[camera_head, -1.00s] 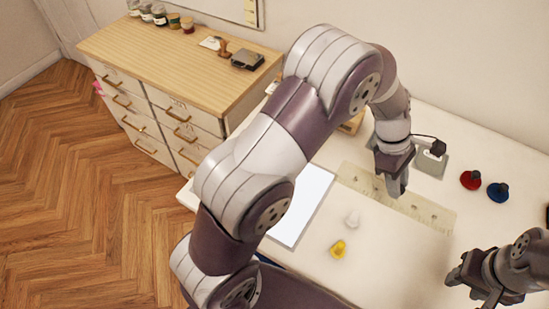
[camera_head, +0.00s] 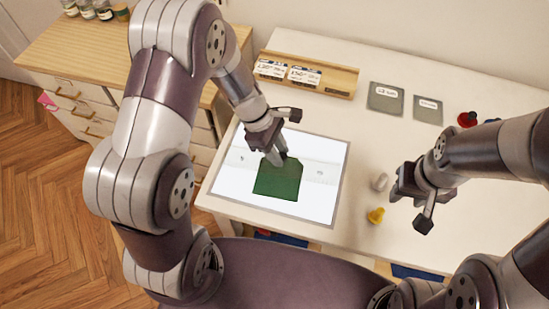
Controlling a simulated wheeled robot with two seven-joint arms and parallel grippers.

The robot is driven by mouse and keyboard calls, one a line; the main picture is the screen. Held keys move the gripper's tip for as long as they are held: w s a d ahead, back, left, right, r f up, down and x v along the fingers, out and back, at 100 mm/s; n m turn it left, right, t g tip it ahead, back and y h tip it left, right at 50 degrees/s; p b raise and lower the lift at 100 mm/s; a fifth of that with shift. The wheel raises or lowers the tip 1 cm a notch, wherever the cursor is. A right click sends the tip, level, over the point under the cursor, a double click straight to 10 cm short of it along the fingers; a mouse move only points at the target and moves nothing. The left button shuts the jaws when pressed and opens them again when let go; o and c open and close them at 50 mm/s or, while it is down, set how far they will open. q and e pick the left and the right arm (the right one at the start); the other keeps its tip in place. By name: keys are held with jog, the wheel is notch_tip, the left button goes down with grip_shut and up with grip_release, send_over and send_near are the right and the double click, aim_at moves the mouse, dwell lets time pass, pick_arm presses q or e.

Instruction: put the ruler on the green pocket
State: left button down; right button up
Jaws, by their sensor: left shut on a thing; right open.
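The green pocket (camera_head: 278,180) lies flat on a white board (camera_head: 230,192) with a grey frame. A pale, see-through ruler (camera_head: 318,172) spans the board crosswise at the pocket's upper edge, and its outline is faint. My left gripper (camera_head: 276,158) is shut on the ruler near its middle, over the pocket's top part. The gripper hides the ruler's middle and some of the pocket's upper edge. I cannot tell whether the ruler touches the pocket or hovers just above it. My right gripper (camera_head: 408,208) is open and empty over the table, right of the board.
A yellow piece (camera_head: 376,215) and a whitish piece (camera_head: 379,181) stand between the board and my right gripper. A wooden rack (camera_head: 338,80) and two grey plates (camera_head: 385,99) (camera_head: 428,109) lie behind. A red piece (camera_head: 467,119) is at right. A drawer cabinet (camera_head: 48,52) stands left.

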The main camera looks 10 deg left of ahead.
pick_arm(q)
notch_tip(320, 180, down, 4)
jog(key=shift+f, duration=0.15)
jog(key=shift+a, duration=0.1)
jog(key=shift+s, duration=0.1)
jog(key=shift+f+b, duration=0.3)
jog(key=shift+f, duration=0.05)
jog(key=c, duration=0.8)
grip_release()
jog(key=shift+r, duration=0.1)
